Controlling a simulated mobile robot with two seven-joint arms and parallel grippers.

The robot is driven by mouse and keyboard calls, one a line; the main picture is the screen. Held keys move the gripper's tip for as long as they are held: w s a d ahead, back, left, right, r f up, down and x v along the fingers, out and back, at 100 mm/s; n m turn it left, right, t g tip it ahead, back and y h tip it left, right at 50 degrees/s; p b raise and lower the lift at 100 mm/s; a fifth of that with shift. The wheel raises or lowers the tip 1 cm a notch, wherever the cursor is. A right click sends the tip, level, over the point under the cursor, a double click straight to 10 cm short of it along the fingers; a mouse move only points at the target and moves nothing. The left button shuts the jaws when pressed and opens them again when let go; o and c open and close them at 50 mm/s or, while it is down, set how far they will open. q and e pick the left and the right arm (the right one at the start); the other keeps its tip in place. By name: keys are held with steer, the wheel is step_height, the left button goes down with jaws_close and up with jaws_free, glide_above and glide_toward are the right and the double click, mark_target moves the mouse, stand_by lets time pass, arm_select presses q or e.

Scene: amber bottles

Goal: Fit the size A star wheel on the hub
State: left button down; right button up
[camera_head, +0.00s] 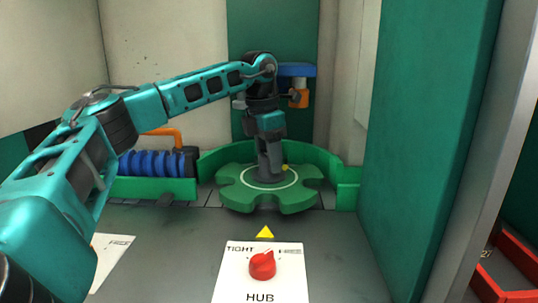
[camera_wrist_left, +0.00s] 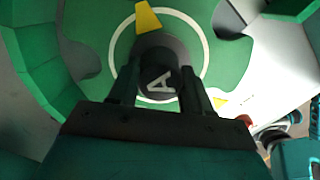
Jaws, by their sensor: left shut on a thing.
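A green star wheel (camera_head: 240,196) with rounded notches and a white ring lies flat at the back of the table, inside a curved green guide. It also shows in the left wrist view (camera_wrist_left: 200,92), with a yellow mark (camera_wrist_left: 147,17) by its centre. A dark round knob marked "A" (camera_wrist_left: 159,82) stands at the wheel's centre. My left gripper (camera_head: 268,168) points straight down over the wheel's centre and is shut on this knob. The hub itself is hidden under the wheel. My right gripper is not in view.
A red dial (camera_head: 262,265) sits on a white plate labelled HUB and TIGHT, with a yellow triangle (camera_head: 265,232) behind it. The curved green guide (camera_head: 335,176) rises around the wheel's back. Blue discs (camera_head: 150,163) stand at the left. A green wall closes the right side.

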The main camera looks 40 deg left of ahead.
arm_select(q)
steer(key=shift+c, duration=2.2)
jaws_free()
steer(key=shift+f, duration=0.1)
steer(key=shift+f, duration=0.1)
steer(key=r, duration=0.4)
steer(key=s+r+p, duration=0.1)
steer(key=r, duration=0.3)
steer(key=r+p, duration=0.1)
steer(key=r, duration=0.4)
steer(key=shift+s+a, duration=0.25)
